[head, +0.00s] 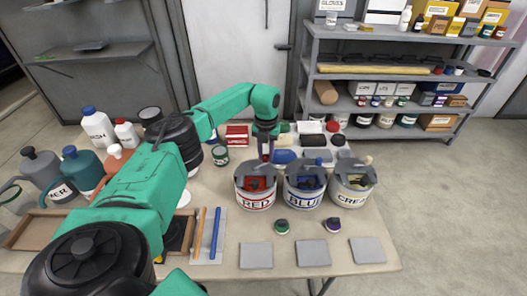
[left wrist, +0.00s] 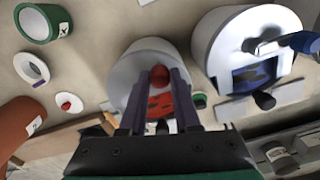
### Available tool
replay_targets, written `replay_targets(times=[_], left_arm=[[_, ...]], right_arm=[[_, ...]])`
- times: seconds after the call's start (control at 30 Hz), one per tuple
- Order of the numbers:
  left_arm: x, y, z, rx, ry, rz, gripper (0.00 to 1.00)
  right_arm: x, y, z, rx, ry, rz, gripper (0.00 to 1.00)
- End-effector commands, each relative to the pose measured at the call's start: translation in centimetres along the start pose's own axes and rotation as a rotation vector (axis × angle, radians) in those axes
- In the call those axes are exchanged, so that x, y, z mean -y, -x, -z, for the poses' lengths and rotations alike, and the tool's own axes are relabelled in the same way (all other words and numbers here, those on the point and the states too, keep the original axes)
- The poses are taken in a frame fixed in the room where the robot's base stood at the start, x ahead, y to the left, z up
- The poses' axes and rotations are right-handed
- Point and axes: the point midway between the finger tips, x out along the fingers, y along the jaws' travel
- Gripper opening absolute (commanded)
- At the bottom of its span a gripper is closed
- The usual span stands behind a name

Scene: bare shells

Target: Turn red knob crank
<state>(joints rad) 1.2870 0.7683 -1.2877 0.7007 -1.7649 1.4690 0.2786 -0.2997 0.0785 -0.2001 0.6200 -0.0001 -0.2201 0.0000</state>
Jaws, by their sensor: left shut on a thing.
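The white can labelled RED (head: 255,203) stands on the table with a dark grey crank lid on top. My left gripper (head: 265,152) reaches down over its back edge. In the left wrist view, the two fingers (left wrist: 159,100) are on either side of the round red knob (left wrist: 157,75), shut on it. Behind them show the can's pale side (left wrist: 147,52) and its red contents (left wrist: 160,105). The crank's arm is mostly hidden by the fingers. My right gripper is not in view.
The BLUE can (head: 304,191) and the CREAM can (head: 351,190) stand close on the right. Boxes and small tubs crowd behind them. Grey pads (head: 312,253) and two small jars lie in front. A loaded shelf (head: 400,80) is behind.

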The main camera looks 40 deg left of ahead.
Motion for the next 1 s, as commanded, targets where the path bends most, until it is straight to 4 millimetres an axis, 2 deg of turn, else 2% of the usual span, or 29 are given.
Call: replay_targets(times=[0.2,0.5,1.0], left_arm=[[0.5,0.0,0.6,-0.001,-0.179,0.001,0.00],[0.8,0.0,1.2,0.000,-0.342,0.001,0.00],[0.9,0.0,1.4,-0.001,-0.397,0.000,0.00]], right_arm=[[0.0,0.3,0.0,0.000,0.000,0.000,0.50],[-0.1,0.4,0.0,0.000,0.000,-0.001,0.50],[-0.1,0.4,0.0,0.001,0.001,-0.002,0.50]])
